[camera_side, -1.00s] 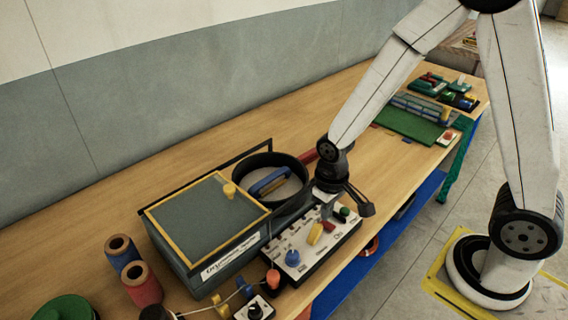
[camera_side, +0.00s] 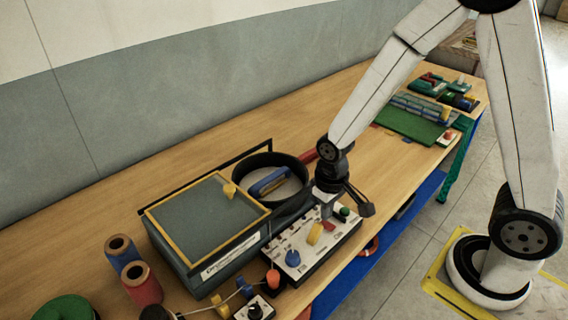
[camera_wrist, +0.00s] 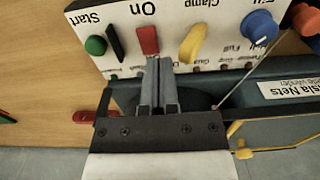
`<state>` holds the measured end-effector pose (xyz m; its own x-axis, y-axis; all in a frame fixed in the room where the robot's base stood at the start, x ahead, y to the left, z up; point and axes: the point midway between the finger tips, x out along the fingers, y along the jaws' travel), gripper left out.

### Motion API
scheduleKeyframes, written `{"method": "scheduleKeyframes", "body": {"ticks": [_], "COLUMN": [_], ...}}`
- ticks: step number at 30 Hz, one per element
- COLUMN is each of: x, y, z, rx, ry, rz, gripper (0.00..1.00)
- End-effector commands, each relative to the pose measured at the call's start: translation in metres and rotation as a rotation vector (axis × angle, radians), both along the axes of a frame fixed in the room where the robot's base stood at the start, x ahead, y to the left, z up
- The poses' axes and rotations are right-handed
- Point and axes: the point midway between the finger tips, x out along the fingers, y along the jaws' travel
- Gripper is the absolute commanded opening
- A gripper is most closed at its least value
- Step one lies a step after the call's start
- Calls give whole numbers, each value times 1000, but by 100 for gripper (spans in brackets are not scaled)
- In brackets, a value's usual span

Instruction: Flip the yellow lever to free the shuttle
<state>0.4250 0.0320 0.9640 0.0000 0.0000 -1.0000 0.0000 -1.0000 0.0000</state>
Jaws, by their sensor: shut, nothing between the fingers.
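The yellow lever (camera_side: 315,233) stands on a white control panel (camera_side: 287,243) marked "Clamp"; it also shows in the wrist view (camera_wrist: 193,42). A blue shuttle (camera_side: 268,181) lies in a round black holder (camera_side: 305,192) behind the panel. My gripper (camera_side: 326,211) is over the panel near its red and green controls. In the wrist view my gripper (camera_wrist: 157,62) is shut and empty, its tips at the red "On" switch (camera_wrist: 148,40), to the left of the yellow lever. Whether the tips touch the red switch I cannot tell.
The panel also carries a green button (camera_wrist: 96,45), a black switch (camera_wrist: 115,42) and a blue knob (camera_wrist: 258,28). A grey box with a yellow-edged lid (camera_side: 207,222) adjoins the holder. Spools (camera_side: 142,284) stand at the left.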

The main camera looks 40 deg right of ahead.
Motion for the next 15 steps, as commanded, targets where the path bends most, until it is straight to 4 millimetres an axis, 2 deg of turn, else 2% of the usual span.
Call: {"method": "scheduleKeyframes", "body": {"ticks": [15], "x": [0], "y": [0], "z": [-5], "rx": [0], "ry": [1], "rz": [0], "gripper": [0]}}
